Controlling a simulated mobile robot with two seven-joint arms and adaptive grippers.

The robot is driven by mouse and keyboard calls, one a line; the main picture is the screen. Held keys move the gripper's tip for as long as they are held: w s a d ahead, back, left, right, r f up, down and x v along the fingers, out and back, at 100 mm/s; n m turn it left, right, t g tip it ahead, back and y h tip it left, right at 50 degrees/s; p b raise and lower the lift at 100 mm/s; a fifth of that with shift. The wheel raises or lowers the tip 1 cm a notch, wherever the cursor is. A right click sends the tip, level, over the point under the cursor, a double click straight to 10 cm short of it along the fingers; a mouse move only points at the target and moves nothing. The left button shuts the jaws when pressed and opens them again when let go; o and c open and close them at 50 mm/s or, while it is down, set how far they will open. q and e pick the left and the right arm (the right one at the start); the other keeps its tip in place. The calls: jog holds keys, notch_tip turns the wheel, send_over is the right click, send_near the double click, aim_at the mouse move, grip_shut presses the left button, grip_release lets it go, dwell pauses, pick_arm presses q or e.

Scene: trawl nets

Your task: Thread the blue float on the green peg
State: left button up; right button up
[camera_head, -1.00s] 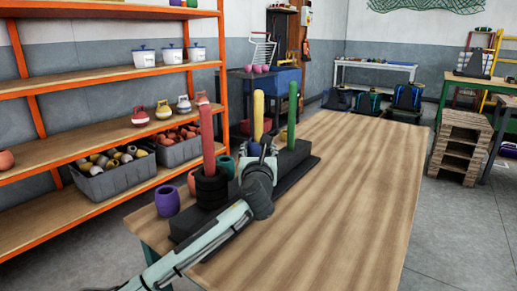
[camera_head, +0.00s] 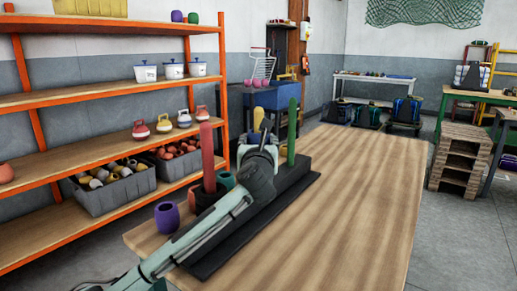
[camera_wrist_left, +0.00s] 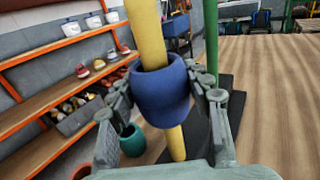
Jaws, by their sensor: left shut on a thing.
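My left gripper (camera_head: 258,155) is shut on the blue float (camera_wrist_left: 161,90), as the left wrist view shows. The yellow peg (camera_wrist_left: 145,35) passes through the float and shows again below it, so the float is around the yellow peg, held above its base. In the head view the yellow peg's top (camera_head: 258,118) shows above my gripper, and the float is mostly hidden. The green peg (camera_head: 293,130) stands upright and bare to the right; it also shows in the left wrist view (camera_wrist_left: 211,40). My right gripper is not in view.
The red peg (camera_head: 207,155) stands left on the dark base (camera_head: 295,175), with black rings low around it. A purple float (camera_head: 167,217) and a teal float (camera_head: 226,180) stand beside the base. The wooden table (camera_head: 350,200) is clear to the right.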

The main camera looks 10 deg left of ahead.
pick_arm(q)
jog(key=shift+r, duration=7.25)
